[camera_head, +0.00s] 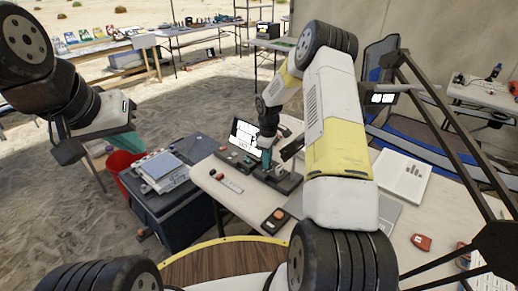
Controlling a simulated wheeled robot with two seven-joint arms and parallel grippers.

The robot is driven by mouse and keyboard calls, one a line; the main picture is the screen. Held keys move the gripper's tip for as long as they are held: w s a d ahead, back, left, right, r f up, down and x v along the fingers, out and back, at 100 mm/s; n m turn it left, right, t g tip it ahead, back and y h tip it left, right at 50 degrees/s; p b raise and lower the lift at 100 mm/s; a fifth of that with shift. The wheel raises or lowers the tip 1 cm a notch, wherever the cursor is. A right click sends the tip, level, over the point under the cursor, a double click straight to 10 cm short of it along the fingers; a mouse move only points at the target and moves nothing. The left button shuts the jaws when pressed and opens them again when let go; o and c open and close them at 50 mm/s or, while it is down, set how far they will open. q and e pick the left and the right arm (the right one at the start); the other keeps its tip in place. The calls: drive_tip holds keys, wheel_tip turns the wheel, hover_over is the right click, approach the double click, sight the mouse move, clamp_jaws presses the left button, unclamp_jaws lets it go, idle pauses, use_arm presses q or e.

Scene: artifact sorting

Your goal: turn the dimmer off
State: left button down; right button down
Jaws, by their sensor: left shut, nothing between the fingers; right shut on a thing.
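My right gripper (266,158) reaches down to a dark, low device (282,181) on the white table. Its teal fingers are shut on a small part at the top of this device, which looks like the dimmer. The part itself is hidden by the fingers, so its setting cannot be seen. My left gripper (126,143) is shut and empty, raised at the left, away from the table.
The white table (237,202) also holds a screen (244,134), a small box with an orange button (275,220), a white booklet (403,176) and a red item (421,242). A dark case (180,205) and a red bucket (121,163) stand left of the table.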

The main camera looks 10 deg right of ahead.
drive_tip(key=shift+n, duration=0.6)
drive_tip(key=c, duration=1.2)
unclamp_jaws()
drive_tip(key=shift+o, duration=0.2)
drive_tip(key=shift+r, duration=3.9)
